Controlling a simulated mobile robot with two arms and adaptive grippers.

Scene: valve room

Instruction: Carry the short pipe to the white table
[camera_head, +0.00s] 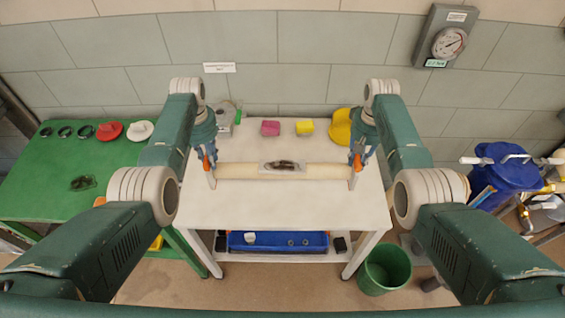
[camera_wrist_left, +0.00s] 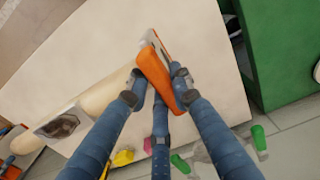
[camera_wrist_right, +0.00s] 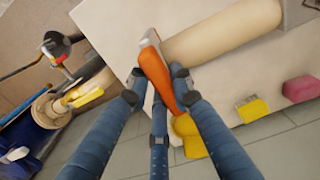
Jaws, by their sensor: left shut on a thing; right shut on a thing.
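The short pipe (camera_head: 235,171) is beige with a dark patch on a pale label at its middle. It lies level, left to right, over the white table (camera_head: 285,207). I cannot tell whether it touches the top. An orange handle stands at each end. My left gripper (camera_head: 208,158) is shut on the left handle, which shows in the left wrist view (camera_wrist_left: 158,80). My right gripper (camera_head: 356,158) is shut on the right handle, which shows in the right wrist view (camera_wrist_right: 158,78). The pipe also shows in the right wrist view (camera_wrist_right: 225,30).
A pink block (camera_head: 270,128), a yellow block (camera_head: 304,128) and a yellow object (camera_head: 341,126) are at the table's back. A green table (camera_head: 50,205) stands left. A blue bin (camera_head: 275,241) sits on the lower shelf. A green bucket (camera_head: 384,270) and blue barrel (camera_head: 503,172) are right.

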